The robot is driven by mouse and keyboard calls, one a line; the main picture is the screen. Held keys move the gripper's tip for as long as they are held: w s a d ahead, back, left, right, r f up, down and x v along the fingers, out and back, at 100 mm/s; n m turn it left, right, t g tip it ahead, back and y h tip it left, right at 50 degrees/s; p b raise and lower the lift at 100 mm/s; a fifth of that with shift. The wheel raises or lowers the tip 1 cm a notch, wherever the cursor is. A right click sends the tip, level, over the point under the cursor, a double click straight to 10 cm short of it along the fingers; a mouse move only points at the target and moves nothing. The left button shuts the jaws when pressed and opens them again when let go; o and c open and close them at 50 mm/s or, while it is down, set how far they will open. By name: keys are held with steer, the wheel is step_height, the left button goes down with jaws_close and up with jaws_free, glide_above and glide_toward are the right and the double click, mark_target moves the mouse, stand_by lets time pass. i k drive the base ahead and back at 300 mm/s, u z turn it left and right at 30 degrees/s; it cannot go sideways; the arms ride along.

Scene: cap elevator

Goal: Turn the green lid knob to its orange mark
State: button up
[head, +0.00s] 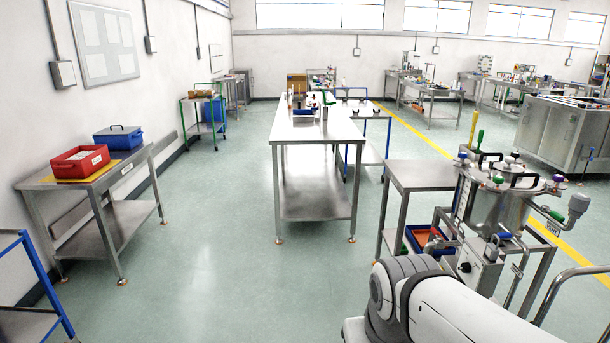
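A steel vessel (488,207) with a lid stands at the right on a steel table. Several coloured knobs and a dark handle sit on the lid. A small green knob (498,179) shows near the lid's front. A purple knob (558,179) is at the lid's right edge. Another green part (556,215) is on the vessel's right side. The orange mark cannot be made out at this size, nor can the knob's angle to it. My white and grey arm shows at the bottom right, in front of the vessel's table. My gripper is not in view.
A grey box with pipes (481,267) and a blue and red bin (426,238) are below the vessel. A long steel table (318,133) stands in the middle. A left table (100,175) holds red and blue boxes. The floor between them is clear.

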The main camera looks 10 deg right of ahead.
mark_target(497, 186)
steer(key=i, duration=2.4)
steer(key=z, duration=1.5)
steer(key=i, duration=0.45)
